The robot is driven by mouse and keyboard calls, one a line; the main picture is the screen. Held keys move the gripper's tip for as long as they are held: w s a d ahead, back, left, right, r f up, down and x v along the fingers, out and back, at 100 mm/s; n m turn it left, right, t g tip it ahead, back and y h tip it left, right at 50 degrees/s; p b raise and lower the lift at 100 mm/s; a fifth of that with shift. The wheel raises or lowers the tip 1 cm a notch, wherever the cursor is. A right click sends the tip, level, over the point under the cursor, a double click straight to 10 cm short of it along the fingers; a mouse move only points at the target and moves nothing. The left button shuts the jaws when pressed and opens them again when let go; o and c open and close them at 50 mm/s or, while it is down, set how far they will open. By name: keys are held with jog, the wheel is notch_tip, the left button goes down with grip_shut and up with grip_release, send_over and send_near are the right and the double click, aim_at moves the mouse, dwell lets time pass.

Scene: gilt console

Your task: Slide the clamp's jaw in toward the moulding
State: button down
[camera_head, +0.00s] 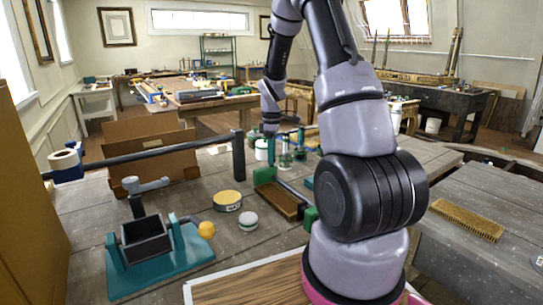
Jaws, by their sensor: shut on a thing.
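A bar clamp lies on the grey plank bench at the middle of the view. It has a green jaw (264,176) at its far end, a green block (310,215) at its near end and a dark bar (293,190) between them. A brown strip of moulding (278,202) lies alongside the bar, between the green ends. My gripper (271,137) points down above the far jaw and is shut on a green upright part of it. The fingertips are small and partly hidden, so the exact contact cannot be made out.
Left of the clamp stand a yellow-topped tin (227,200), a grey round piece (248,221) and a teal stand (165,262) with a dark box. A long dark bar (150,155) spans the back left. Glass jars (285,158) stand near my gripper. A brush (466,220) lies right.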

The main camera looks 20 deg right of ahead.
jog(key=shift+s+d, duration=0.15)
jog(key=shift+s, duration=0.5)
jog(key=c, duration=0.5)
grip_release()
jog(key=shift+r, duration=0.1)
notch_tip(320, 180, up, 11)
jog(key=shift+f, duration=0.15)
jog(key=s+a+r+m+t, duration=0.2)
jog(key=s+a+r+m, duration=0.1)
jog(key=s+r, duration=0.3)
jog(key=s+a+r+m+t, duration=0.1)
jog(key=s+a+r+m, duration=0.1)
jog(key=s+r+m, duration=0.35)
jog(key=s+a+r+m+t, duration=0.1)
jog(key=s+r+m, duration=0.1)
jog(key=s, duration=0.2)
jog(key=s+a+r+m+t+y, duration=0.1)
jog(key=s+a+r+m, duration=0.1)
jog(key=s, duration=0.3)
jog(key=s+a+r+m+t+y, duration=0.1)
jog(key=s+r+m+t, duration=0.1)
jog(key=s+r+m, duration=0.1)
jog(key=shift+s+a, duration=0.35)
jog(key=shift+s, duration=0.35)
